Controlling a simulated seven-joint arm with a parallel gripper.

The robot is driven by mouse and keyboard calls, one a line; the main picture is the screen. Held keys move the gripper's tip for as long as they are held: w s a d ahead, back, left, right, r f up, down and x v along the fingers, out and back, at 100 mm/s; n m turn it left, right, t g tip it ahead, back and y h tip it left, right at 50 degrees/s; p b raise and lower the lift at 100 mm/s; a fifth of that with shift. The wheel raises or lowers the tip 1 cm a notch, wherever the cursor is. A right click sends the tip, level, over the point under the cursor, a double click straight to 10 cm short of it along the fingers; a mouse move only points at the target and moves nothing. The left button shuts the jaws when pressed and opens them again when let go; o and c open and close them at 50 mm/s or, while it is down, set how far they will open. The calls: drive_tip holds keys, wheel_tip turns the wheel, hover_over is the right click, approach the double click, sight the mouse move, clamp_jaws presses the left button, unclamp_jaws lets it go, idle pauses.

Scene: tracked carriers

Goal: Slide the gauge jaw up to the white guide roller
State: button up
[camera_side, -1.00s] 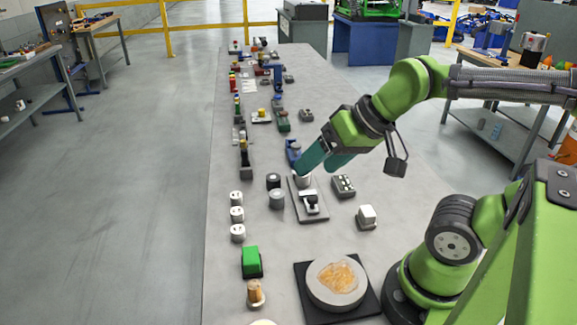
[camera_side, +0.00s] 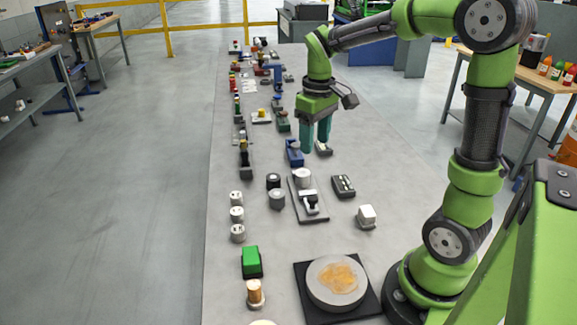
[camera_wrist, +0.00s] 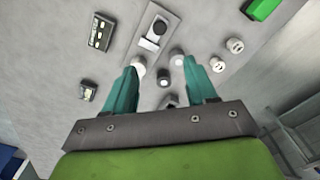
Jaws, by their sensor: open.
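The gauge is a grey base plate (camera_side: 293,203) in the middle of the bench. A white guide roller (camera_side: 303,174) stands at its far end. The gauge jaw (camera_side: 311,203), a dark block with a pale part, sits nearer the camera on the plate, apart from the roller. In the wrist view the plate (camera_wrist: 169,14) with the jaw (camera_wrist: 159,27) is at top centre, and the roller (camera_wrist: 139,64) shows by the left fingertip. My gripper (camera_side: 315,147) points down above the bench, beyond the roller. Its teal fingers (camera_wrist: 163,70) are apart with nothing held.
A blue device (camera_side: 294,153) stands close to the left finger. Dark and grey cylinders (camera_side: 276,198) stand left of the plate, a button box (camera_side: 343,186) right. A white block (camera_side: 367,216) and a round turntable (camera_side: 337,284) are nearer.

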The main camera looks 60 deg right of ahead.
drive_tip(key=n, duration=0.1)
approach(313, 196)
drive_tip(key=f, duration=0.8)
drive_tip(key=shift+a+f, duration=0.2)
drive_tip(key=shift+f, duration=0.1)
drive_tip(key=shift+c, duration=0.3)
clamp_jaws()
drive_tip(key=shift+w+d, duration=0.1)
